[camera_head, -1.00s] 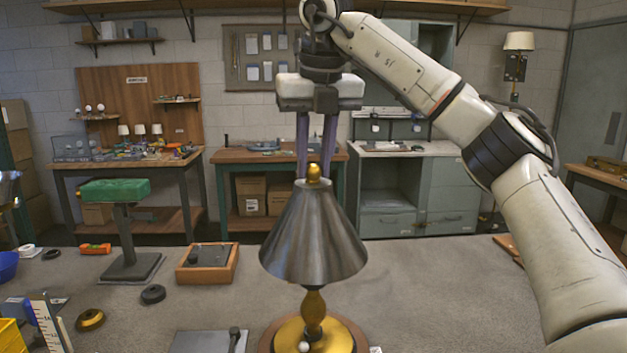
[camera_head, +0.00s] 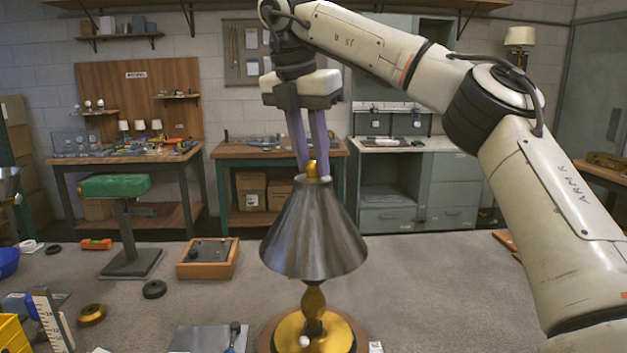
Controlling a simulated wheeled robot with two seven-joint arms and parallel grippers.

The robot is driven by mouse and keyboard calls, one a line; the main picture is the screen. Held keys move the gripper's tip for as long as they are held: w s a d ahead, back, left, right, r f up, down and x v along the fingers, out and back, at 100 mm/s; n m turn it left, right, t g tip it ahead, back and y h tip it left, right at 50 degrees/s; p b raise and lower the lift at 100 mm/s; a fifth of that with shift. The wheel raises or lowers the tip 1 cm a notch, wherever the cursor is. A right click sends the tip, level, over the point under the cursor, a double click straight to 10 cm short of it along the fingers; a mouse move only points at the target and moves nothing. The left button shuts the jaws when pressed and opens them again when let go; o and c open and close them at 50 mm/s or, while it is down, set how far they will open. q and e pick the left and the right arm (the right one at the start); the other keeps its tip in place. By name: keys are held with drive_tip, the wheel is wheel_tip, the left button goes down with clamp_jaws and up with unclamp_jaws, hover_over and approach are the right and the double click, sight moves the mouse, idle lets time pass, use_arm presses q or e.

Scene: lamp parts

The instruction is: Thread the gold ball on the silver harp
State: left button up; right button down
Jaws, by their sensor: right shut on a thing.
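The gold ball (camera_head: 312,170) sits at the top of the lamp, at the peak of the grey metal shade (camera_head: 314,232). My right gripper (camera_head: 312,168) comes down from above with its purple fingers shut on the ball, and it leans to the left. The silver harp is hidden under the shade, so I cannot see how the ball meets it. The lamp has a gold stem (camera_head: 313,300) and a gold base (camera_head: 330,336) on a round wooden foot. My left gripper is not in view.
The lamp stands on a grey worktop (camera_head: 420,290). To its left are a wooden tray (camera_head: 208,258), a black ring (camera_head: 154,289), a brass ring (camera_head: 92,314) and a stand with a green top (camera_head: 115,186). The worktop right of the lamp is largely clear.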

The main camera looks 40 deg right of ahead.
drive_tip(key=c, duration=1.4)
unclamp_jaws()
drive_tip(key=v, duration=1)
drive_tip(key=shift+r, duration=0.2)
